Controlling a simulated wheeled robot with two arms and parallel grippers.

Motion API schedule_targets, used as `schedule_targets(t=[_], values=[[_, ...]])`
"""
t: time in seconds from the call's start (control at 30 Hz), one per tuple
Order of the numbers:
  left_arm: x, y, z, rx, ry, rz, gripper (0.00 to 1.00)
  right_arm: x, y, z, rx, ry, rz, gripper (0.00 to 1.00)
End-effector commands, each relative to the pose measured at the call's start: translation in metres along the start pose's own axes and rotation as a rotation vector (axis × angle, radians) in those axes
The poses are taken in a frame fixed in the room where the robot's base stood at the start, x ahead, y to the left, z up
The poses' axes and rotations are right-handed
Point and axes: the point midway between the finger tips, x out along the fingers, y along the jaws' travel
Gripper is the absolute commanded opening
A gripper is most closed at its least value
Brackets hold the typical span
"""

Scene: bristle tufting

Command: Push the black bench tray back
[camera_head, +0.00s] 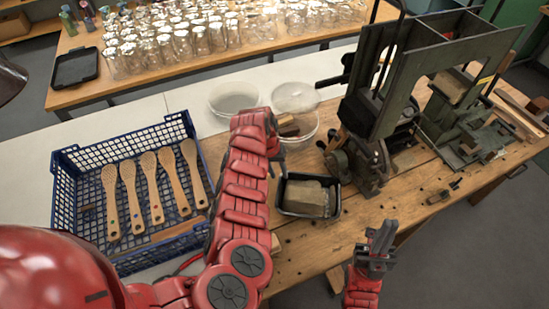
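The black bench tray (335,199) sits on the wooden bench, just right of my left forearm, with pale wooden blocks (305,195) inside. My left arm reaches in from the left and bends down at the wrist. My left gripper (277,172) is at the tray's left side, mostly hidden by my own arm; whether it touches the tray or is open cannot be told. My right gripper (381,236) is apart from the tray, to its lower right near the bench's front edge. Its fingers point up, apart and empty.
A dark green press machine (405,85) stands right of and behind the tray. Two clear round dishes (234,98) are behind. A blue crate (75,210) with several wooden brushes is at left. Another black tray (75,67) and many glasses occupy the far table.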

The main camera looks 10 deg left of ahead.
Motion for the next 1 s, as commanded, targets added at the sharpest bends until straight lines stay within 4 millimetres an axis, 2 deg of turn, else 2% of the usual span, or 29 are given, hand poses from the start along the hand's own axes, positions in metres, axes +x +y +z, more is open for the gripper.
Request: schedule_targets(t=[0.1, 0.3, 0.47, 0.73, 0.77, 0.93, 0.97, 1.0], values=[[0.021, -0.001, 0.001, -0.005, -0.003, 0.002, 0.39, 0.003, 0.0, -0.001, 0.0, 0.0, 0.0, 0.0], [0.046, -0.001, 0.0, -0.004, -0.001, 0.001, 0.39, 0.001, 0.0, 0.0, 0.0, 0.0, 0.0, 0.0], [0.054, -0.001, 0.001, -0.001, -0.002, -0.001, 0.39, 0.001, 0.0, 0.0, 0.0, 0.0, 0.0, 0.0], [0.054, -0.001, 0.0, 0.0, 0.0, -0.001, 0.39, 0.001, 0.0, 0.0, 0.0, 0.0, 0.0, 0.0], [0.054, -0.001, 0.0, 0.0, 0.0, -0.002, 0.35, 0.001, 0.0, 0.0, 0.0, 0.0, 0.0, 0.0], [0.054, -0.001, 0.0, 0.0, 0.0, -0.001, 0.05, 0.001, 0.0, 0.0, 0.0, 0.0, 0.0, 0.0], [0.054, -0.001, 0.0, 0.0, 0.0, -0.001, 0.0, 0.001, 0.0, 0.0, 0.0, 0.0, 0.0, 0.0], [0.054, -0.001, 0.0, 0.0, 0.0, -0.001, 0.0, 0.001, 0.0, 0.0, 0.0, 0.0, 0.0, 0.0]])
